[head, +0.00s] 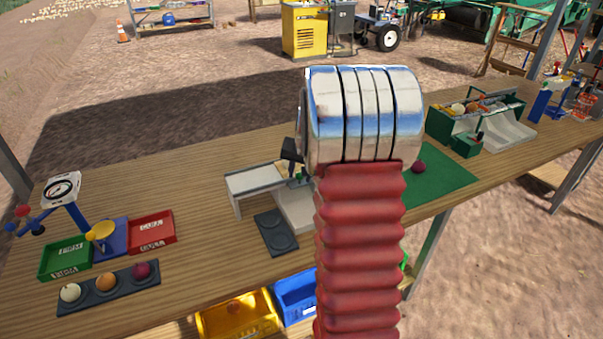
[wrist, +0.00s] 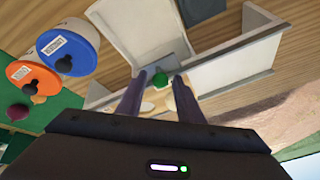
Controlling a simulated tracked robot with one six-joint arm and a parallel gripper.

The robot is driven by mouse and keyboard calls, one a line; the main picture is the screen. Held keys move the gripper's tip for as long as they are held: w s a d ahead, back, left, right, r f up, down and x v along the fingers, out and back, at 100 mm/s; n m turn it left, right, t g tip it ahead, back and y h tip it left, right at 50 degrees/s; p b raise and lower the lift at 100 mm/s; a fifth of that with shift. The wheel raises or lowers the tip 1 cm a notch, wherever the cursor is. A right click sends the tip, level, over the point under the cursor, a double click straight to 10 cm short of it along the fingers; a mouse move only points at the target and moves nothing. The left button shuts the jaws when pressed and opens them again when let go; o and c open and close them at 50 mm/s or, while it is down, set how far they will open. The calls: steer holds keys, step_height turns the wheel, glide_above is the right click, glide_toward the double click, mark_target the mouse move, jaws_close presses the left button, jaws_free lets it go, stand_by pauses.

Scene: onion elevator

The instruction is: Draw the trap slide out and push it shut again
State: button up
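The trap slide shows mainly by its green knob (wrist: 160,80), at a small grey plate by the white chute (wrist: 235,75). In the head view the white chute (head: 256,180) stands on the bench, with a pale tray (head: 294,212) beside it. My gripper (wrist: 158,88) is open, its two dark fingers on either side of the green knob with gaps visible. I cannot tell whether the fingertips are level with the knob. Tan rounded things show between and beyond the fingers. My arm hides much of this station in the head view.
Blue (wrist: 68,47) and orange (wrist: 36,78) labelled cylinders stand close by. A dark two-ring plate (head: 275,232) lies before the chute. Green (head: 65,258) and red (head: 151,233) trays stand left. A dark red onion (head: 418,167) lies on a green mat (head: 440,180).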

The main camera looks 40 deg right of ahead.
jaws_close()
steer(key=s+a, duration=0.2)
steer(key=s, duration=0.6)
stand_by(1.5)
steer(key=shift+s+a+f, duration=0.15)
steer(key=shift+s, duration=0.05)
stand_by(1.3)
